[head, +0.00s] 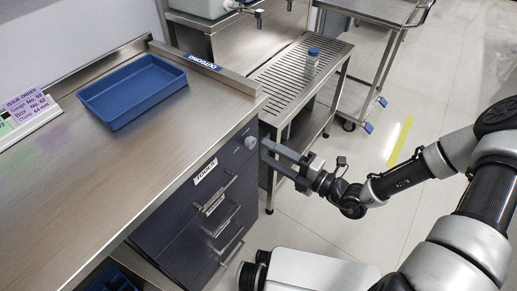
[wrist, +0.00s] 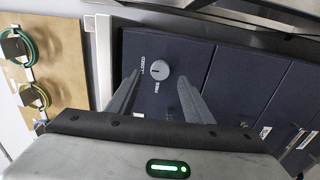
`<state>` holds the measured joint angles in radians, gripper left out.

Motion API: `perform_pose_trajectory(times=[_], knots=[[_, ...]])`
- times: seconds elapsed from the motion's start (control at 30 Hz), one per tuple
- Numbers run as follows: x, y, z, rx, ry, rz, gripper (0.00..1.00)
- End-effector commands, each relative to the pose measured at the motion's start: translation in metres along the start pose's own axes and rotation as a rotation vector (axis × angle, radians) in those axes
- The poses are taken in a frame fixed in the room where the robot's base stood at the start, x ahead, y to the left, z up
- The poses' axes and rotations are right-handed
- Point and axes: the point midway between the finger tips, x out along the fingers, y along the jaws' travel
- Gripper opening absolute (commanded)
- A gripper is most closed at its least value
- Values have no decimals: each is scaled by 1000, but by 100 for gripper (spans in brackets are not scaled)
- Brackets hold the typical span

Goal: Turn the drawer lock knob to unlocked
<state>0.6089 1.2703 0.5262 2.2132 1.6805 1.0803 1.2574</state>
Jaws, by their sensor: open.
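The lock knob (head: 250,142) is a small round grey knob on the dark blue drawer front, near its upper right corner. In the wrist view the knob (wrist: 160,68) shows face-on, with a small light mark on its face. The words "CLOSED" and "FREE" are printed beside it, at its upper left and below it. My gripper (head: 266,151) is open in front of the drawer front. In the wrist view its two fingers (wrist: 158,76) stand on either side of the knob in the picture. Whether they touch it, I cannot tell.
The drawer unit (head: 205,200) has several bar handles and a "TOOLS" label. A blue tray (head: 133,92) lies on the steel counter above. In the wrist view a board with coloured loops (wrist: 55,60) is at left.

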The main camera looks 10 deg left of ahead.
Motion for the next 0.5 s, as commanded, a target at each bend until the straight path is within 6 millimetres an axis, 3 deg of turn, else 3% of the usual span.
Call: perform_pose_trajectory(times=[0.2, 0.5], knots=[[34, -1, 0, -2, 2, 1, 47], [47, 0, 0, -1, -1, -1, 47]])
